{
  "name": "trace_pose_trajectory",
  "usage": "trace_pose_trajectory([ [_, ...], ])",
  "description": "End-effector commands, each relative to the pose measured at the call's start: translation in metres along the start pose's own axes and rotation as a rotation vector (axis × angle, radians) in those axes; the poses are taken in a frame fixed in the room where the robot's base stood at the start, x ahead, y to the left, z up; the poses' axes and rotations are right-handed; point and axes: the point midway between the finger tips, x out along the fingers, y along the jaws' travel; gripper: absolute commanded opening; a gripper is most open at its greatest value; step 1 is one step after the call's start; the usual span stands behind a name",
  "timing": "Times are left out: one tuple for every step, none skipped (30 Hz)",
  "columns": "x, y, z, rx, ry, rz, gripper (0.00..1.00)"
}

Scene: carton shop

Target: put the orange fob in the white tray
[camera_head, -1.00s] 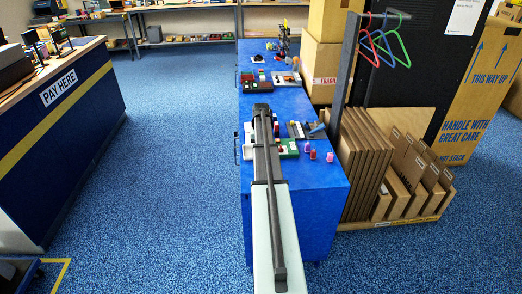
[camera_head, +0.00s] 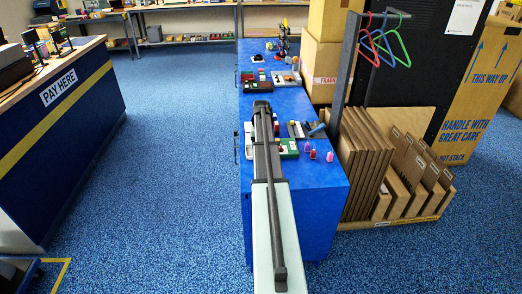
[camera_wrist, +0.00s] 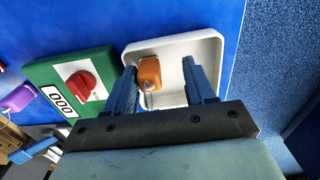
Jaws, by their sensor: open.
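In the wrist view the orange fob (camera_wrist: 149,71), with a metal ring hanging from it, lies within the outline of the white tray (camera_wrist: 204,47), close to its left side. My gripper (camera_wrist: 159,68) is open over the tray, with one blue finger on each side of the fob. The left finger is close beside the fob; whether they touch I cannot tell. The right finger is well apart from it. In the head view my arm hides the fob, and a bit of the white tray (camera_head: 248,129) shows left of the arm.
A green box with a red knob (camera_wrist: 80,85) stands right beside the tray. A purple object (camera_wrist: 18,98) lies farther left. The blue bench (camera_head: 315,190) ends close past the tray, with floor beyond. Flat cartons (camera_head: 365,165) stand right of the bench.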

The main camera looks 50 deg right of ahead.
Motion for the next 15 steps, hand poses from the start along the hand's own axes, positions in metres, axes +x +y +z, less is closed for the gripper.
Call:
trace_pose_trajectory([
  [-0.008, 0.0, 0.0, 0.0, 0.001, 0.0, 0.54],
  [-0.013, 0.0, 0.0, 0.0, 0.001, 0.0, 0.54],
  [-0.02, 0.0, 0.0, 0.0, 0.002, 0.0, 0.54],
  [-0.025, 0.0, 0.0, 0.0, 0.002, 0.0, 0.54],
  [-0.031, 0.0, -0.001, 0.0, 0.002, 0.0, 0.54],
  [-0.039, 0.0, 0.0, 0.0, 0.002, 0.0, 0.54],
  [-0.044, 0.0, 0.0, 0.0, 0.002, 0.0, 0.54],
  [-0.05, 0.0, -0.001, 0.0, 0.002, 0.0, 0.54],
  [-0.058, 0.0, -0.001, 0.0, 0.002, 0.0, 0.54],
  [-0.063, 0.0, 0.0, 0.0, 0.001, 0.0, 0.54],
  [-0.068, 0.0, 0.0, 0.0, 0.001, 0.0, 0.54],
  [-0.074, 0.0, -0.001, 0.0, 0.002, 0.0, 0.54],
  [-0.079, 0.0, -0.001, 0.0, 0.002, 0.0, 0.54],
  [-0.084, 0.0, 0.0, 0.0, 0.001, 0.0, 0.54],
  [-0.089, 0.0, 0.0, 0.0, 0.001, 0.0, 0.54],
])
